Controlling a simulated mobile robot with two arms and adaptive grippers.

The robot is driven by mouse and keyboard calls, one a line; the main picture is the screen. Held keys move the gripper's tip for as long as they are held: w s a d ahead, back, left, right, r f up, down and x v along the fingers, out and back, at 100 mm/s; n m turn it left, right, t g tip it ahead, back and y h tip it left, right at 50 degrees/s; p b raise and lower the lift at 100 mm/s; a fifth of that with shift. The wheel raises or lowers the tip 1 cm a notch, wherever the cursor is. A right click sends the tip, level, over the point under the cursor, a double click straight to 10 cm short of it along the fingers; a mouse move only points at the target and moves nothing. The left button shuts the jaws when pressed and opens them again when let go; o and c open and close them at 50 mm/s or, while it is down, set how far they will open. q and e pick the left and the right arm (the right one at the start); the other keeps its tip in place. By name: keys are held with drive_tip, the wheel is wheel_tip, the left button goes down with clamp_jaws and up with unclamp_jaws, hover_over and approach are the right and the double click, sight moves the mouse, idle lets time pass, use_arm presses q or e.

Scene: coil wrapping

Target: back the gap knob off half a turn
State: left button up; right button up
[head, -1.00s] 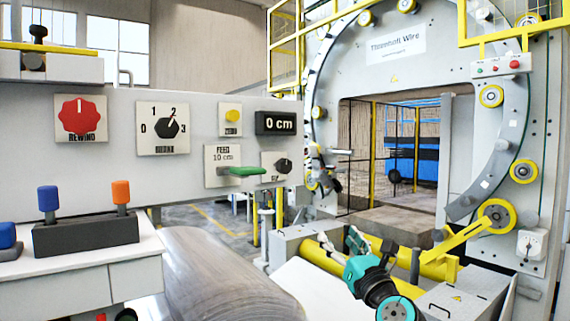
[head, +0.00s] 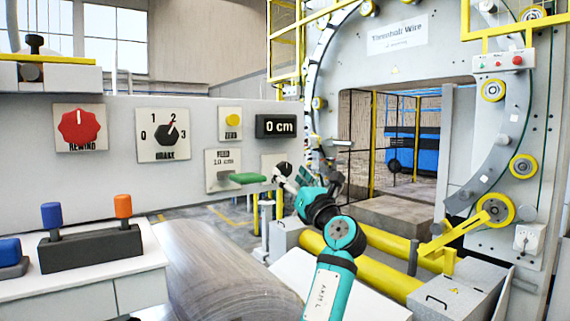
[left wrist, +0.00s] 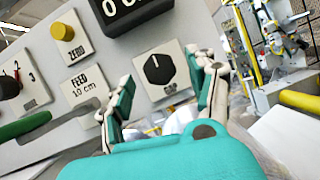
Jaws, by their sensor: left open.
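The gap knob (left wrist: 158,69) is a black dial on a pale plate marked GAP. In the left wrist view its white mark points up, roughly away from the label. My left gripper (left wrist: 166,77) is open, with one finger on each side of the knob in that view. I see no contact with the knob, and the depth between them is hard to tell. In the head view my left gripper (head: 284,172) is at the lower right end of the control panel and covers the knob; only part of the gap plate (head: 267,160) shows. My right gripper is not in view.
The green feed lever (head: 248,178) sticks out just left of the gripper. The zero button (head: 232,117), brake dial (head: 170,134) and red rewind knob (head: 78,127) are further left on the panel. Yellow rollers (head: 360,268) and the large ring machine (head: 400,60) are on the right.

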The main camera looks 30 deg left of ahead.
sight(286, 171)
use_arm(q)
drive_tip(key=shift+p+x, duration=0.35)
drive_tip(key=shift+x, duration=1.35)
drive_tip(key=c, duration=1.2)
drive_tip(key=shift+n+g+y, duration=0.3)
drive_tip(key=shift+n, duration=0.3)
